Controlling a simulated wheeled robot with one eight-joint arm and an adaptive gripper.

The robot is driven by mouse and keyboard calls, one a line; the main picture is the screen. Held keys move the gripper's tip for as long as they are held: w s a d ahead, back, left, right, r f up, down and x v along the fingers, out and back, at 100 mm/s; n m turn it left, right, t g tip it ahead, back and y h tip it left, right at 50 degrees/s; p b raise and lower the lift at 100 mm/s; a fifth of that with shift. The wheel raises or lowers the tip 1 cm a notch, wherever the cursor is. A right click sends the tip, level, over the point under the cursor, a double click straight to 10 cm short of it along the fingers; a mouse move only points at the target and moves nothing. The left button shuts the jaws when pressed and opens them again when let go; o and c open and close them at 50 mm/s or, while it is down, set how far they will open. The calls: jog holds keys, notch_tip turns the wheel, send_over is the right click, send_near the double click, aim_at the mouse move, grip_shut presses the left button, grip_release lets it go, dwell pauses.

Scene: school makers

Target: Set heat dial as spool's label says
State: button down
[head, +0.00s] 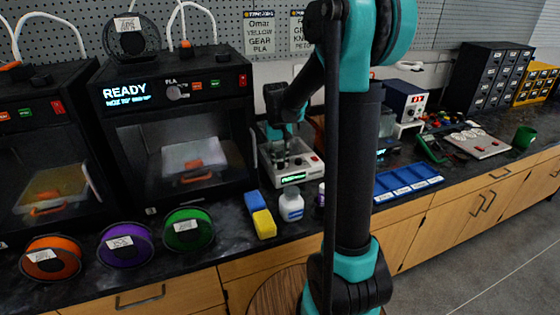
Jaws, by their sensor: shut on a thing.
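A dark printer (185,130) with a lit display reading READY stands at left. A round grey dial (173,92) marked PLA is on its front; its other markings are too small to read. A black spool (131,44) with a white label stands on top; I cannot read the label. Orange (52,259), purple (126,245) and green (188,230) labelled spools lean at the counter's front edge. My gripper (280,158) points down over a white device (290,172) with a green display, right of the printer and away from the grey dial. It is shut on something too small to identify.
A yellow and blue sponge (263,222), a white bottle (291,205) and a small purple bottle (321,195) stand near the front edge. A second printer (45,150) is at far left. A blue tray (408,181) lies right of my arm.

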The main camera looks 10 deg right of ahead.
aim_at(279, 163)
jog(key=shift+m, duration=0.4)
jog(key=m, duration=0.2)
jog(key=shift+m, duration=2.4)
jog(key=c, duration=1.3)
grip_release()
jog(key=shift+r, duration=0.1)
notch_tip(279, 163, up, 12)
jog(key=shift+w+a, duration=0.15)
jog(key=shift+w, duration=0.05)
